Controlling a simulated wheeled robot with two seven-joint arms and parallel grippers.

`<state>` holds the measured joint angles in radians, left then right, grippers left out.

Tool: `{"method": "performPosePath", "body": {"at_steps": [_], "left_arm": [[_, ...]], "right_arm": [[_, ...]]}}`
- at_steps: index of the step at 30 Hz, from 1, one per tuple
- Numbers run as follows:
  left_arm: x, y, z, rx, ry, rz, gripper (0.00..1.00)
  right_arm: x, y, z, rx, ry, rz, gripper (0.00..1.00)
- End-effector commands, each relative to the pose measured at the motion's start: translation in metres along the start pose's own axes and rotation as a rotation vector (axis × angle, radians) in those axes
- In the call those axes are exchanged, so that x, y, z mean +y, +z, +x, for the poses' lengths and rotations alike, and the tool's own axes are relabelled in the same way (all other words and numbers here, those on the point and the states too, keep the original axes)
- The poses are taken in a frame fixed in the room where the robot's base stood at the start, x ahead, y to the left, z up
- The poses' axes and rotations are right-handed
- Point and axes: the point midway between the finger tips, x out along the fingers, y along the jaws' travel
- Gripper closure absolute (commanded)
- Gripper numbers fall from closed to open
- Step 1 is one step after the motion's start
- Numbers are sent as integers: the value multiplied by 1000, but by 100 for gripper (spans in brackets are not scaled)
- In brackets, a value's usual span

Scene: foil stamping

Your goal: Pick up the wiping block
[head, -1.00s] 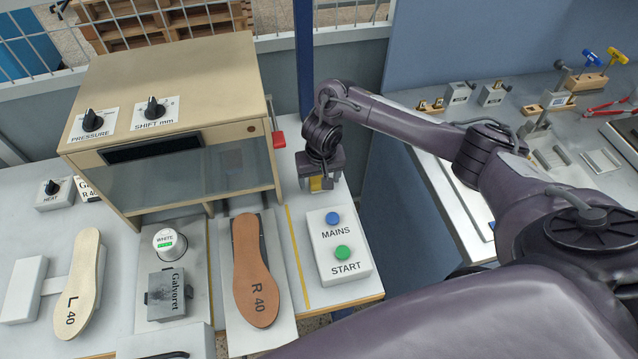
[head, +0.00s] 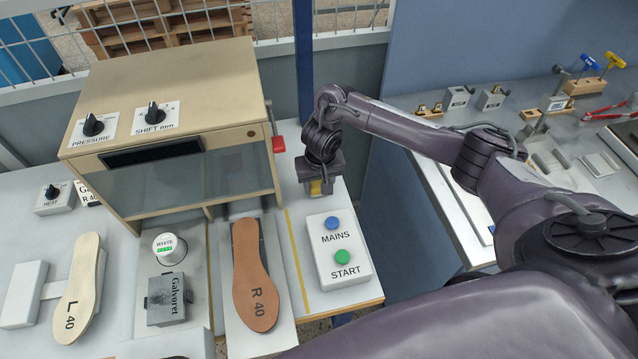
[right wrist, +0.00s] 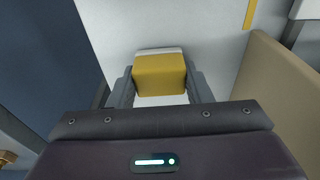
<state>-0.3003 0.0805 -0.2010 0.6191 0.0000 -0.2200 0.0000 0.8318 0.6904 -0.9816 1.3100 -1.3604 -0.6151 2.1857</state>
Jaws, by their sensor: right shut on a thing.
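The wiping block (right wrist: 160,75) is a small yellow block with a pale layer along its far edge. In the right wrist view it sits between the two fingers of my right gripper (right wrist: 160,88), which is shut on it. In the head view the right gripper (head: 320,187) is above the back right of the white table, behind the control box, with a bit of yellow showing at its fingers. Whether the block touches the table is hard to tell. My left gripper is not in view.
The control box (head: 338,262) with MAINS and START buttons stands just in front of the right gripper. The beige press (head: 170,100) with a red lever (head: 279,144) is to its left. A brown insole (head: 256,280) marked R 40 lies nearby. A blue partition borders the right.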

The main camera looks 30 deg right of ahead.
Motion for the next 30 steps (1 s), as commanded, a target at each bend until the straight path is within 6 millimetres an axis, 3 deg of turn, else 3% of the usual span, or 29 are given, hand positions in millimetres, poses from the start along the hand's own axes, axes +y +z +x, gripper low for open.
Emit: {"method": "performPosePath", "body": {"at_steps": [6,13,18,24,30], "left_arm": [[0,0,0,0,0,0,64],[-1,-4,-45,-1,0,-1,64],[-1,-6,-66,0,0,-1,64],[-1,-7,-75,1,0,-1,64],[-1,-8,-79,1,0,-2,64]], "right_arm": [[-1,-5,-26,5,-2,0,77],[1,-15,-101,9,2,-1,77],[1,-20,-148,8,1,-1,77],[0,-23,-180,4,0,0,77],[0,-24,-194,1,0,0,77]]}}
